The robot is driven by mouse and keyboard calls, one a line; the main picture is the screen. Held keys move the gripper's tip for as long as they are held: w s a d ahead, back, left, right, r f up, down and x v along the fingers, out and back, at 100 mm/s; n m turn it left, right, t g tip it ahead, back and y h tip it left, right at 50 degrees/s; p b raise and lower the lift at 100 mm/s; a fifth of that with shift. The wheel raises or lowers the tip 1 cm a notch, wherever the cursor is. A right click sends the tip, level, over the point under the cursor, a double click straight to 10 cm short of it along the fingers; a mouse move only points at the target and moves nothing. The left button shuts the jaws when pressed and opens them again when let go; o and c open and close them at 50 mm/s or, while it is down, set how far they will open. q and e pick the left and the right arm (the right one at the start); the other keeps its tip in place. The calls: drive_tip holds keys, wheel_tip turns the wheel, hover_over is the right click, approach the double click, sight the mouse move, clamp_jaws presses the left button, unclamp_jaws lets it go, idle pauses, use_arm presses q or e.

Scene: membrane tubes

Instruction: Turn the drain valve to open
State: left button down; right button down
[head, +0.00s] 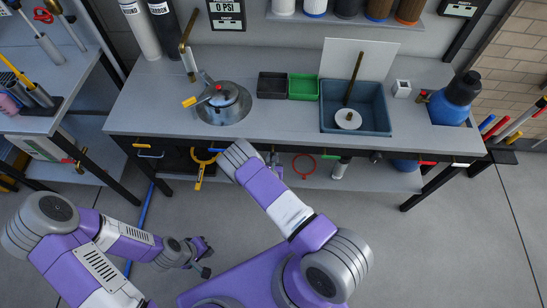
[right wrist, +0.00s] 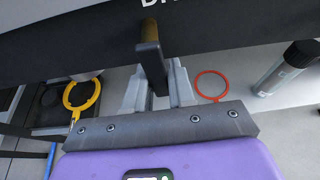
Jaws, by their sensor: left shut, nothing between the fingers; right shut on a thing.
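The drain valve's lever handle (right wrist: 151,62) shows in the right wrist view, a dark bar with a brass-coloured top at the bench's dark front edge. The fingers of my right gripper (right wrist: 153,92) are on either side of it, shut on it. A partly cut-off white label starting with "D" is just above. In the head view my right gripper (head: 274,166) is at the bench front, and the valve is too small and covered to make out. My left gripper (head: 206,258) is shut and empty over the floor, well away from the bench.
The bench (head: 290,125) carries a round metal vessel (head: 223,103), a green bin (head: 303,86) and a blue sink (head: 355,125). Below the bench top are a yellow ring tool (right wrist: 82,96), a red ring (right wrist: 211,85) and a grey cylinder (right wrist: 285,70). The floor in front is mostly clear.

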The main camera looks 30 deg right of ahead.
drive_tip(key=shift+a, duration=0.1)
idle(0.3)
drive_tip(key=c, duration=1.3)
unclamp_jaws()
drive_tip(key=shift+s, duration=0.1)
drive_tip(key=p+v, duration=0.1)
drive_tip(key=v, duration=0.6)
drive_tip(key=shift+s+a+r, duration=0.1)
drive_tip(key=shift+s, duration=0.05)
